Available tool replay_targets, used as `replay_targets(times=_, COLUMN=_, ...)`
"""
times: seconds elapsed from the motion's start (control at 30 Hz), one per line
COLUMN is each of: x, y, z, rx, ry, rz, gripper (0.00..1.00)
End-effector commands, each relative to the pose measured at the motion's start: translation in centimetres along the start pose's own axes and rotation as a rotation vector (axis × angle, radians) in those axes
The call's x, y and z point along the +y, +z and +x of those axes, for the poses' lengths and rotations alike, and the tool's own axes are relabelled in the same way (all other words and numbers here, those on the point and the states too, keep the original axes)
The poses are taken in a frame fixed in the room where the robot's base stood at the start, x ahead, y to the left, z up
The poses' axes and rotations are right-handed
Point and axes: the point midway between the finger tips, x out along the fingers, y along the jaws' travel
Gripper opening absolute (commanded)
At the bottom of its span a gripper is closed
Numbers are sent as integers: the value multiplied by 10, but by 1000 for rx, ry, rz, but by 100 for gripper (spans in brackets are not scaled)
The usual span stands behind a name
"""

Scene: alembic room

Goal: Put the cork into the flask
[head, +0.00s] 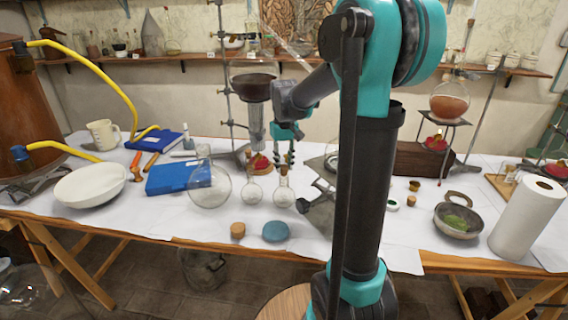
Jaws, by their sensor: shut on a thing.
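My gripper (283,158) points down over the middle of the table, right above a small round clear glass flask (283,195). Its fingers are shut on a small brownish cork (284,169) at the flask's neck. The cork is tiny and partly hidden by the fingers; I cannot tell whether it sits in the mouth or just above it. The flask stands upright on the white cloth. A similar small flask (253,192) stands just to its left.
A larger round glass vessel (209,190) stands left, by blue books (178,178). A loose cork stopper (238,230) and a blue disc (276,231) lie near the front edge. A white bowl (90,186) is far left; a paper towel roll (527,218) is far right.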

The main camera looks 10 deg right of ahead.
Motion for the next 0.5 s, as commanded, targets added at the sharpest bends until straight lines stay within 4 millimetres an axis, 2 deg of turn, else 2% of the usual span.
replay_targets(times=0.5, x=0, y=0, z=6, rx=0, ry=0, rz=0, gripper=4)
